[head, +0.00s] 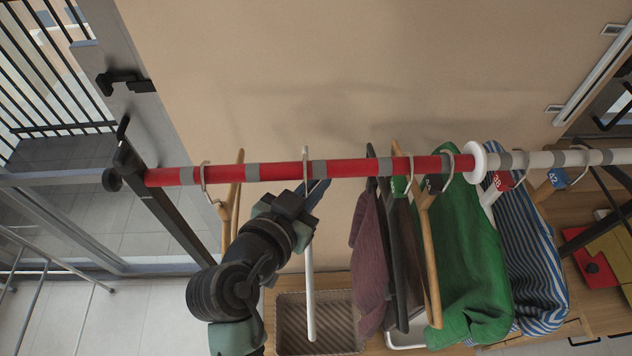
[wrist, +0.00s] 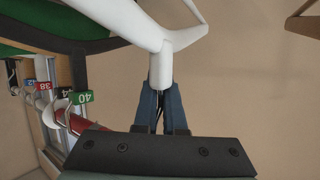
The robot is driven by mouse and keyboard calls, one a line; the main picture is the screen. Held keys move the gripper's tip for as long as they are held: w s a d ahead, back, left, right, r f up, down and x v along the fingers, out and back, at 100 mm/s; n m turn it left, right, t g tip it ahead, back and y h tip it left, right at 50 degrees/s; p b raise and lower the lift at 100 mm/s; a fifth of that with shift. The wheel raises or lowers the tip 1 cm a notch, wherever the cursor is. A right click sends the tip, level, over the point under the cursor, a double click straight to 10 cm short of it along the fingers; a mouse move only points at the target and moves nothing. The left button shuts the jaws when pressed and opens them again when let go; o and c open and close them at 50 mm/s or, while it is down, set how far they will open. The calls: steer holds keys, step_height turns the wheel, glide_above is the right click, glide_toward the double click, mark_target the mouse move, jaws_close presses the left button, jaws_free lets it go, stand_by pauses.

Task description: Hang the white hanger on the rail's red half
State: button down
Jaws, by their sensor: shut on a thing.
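The white hanger (head: 310,285) is seen nearly edge-on below the rail's red half (head: 275,171). Its hook top shows above the rail at a grey band, between a bare wooden hanger and the clothes. I cannot tell whether the hook rests on the rail or is only held over it. My gripper (head: 316,192) is shut on the white hanger just below the rail. In the wrist view, the blue fingers (wrist: 160,108) close on the neck of the white hanger (wrist: 160,68), and its arms spread beyond.
A wooden hanger (head: 230,205) hangs to the left. A mauve garment (head: 370,255), another wooden hanger (head: 429,250) and a green garment (head: 472,250) hang to the right. A white collar (head: 474,162) divides the rail from its white half (head: 545,158). A basket (head: 290,325) stands below.

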stand_by(0.3)
steer(key=c, duration=0.9)
jaws_free()
steer(key=s+b, duration=0.1)
steer(key=s, duration=1)
steer(key=shift+b, duration=0.4)
steer(key=shift+s, duration=0.1)
stand_by(0.4)
